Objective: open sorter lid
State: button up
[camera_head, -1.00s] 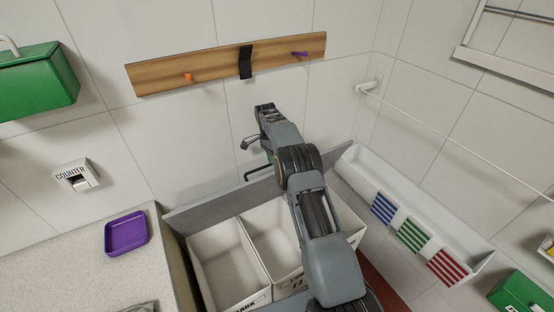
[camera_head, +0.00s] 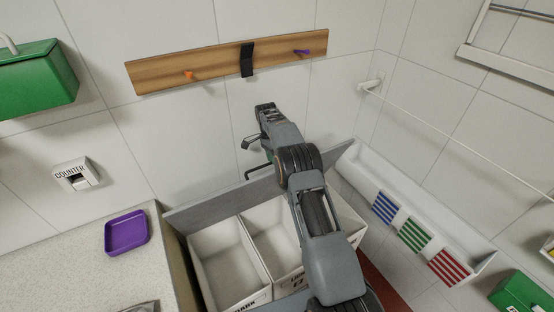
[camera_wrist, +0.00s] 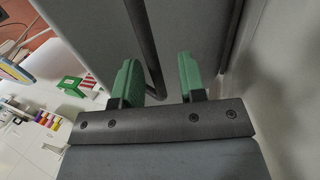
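The sorter's grey lid (camera_head: 207,207) stands raised along the back of the sorter, near the wall. The bins below are uncovered. A dark bar handle (camera_head: 257,176) sticks up by the lid's upper edge. In the wrist view the handle (camera_wrist: 143,35) runs down between the two green fingers of my gripper (camera_wrist: 158,68), in front of the grey lid face (camera_wrist: 85,35). The fingers are apart, with a gap beside the bar. Whether the left finger touches the bar I cannot tell. In the head view my arm mostly hides the fingers.
White bins (camera_head: 228,262) sit in the sorter. A counter with a purple tray (camera_head: 126,232) is at left. A wooden rack (camera_head: 215,65) with pegs is on the wall behind my arm. A white trough (camera_head: 420,215) with striped labels is at right.

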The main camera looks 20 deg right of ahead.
jog(key=r, duration=0.1)
jog(key=r+b, duration=0.1)
jog(key=r, duration=0.1)
jog(key=shift+s+r, duration=0.15)
jog(key=shift+s, duration=0.2)
jog(key=s+a+r+b, duration=0.1)
jog(key=s+r+b, duration=0.4)
jog(key=s+r, duration=0.4)
jog(key=s, duration=0.4)
jog(key=shift+s+r, duration=0.15)
jog(key=shift+s, duration=0.05)
jog(key=shift+a, duration=0.1)
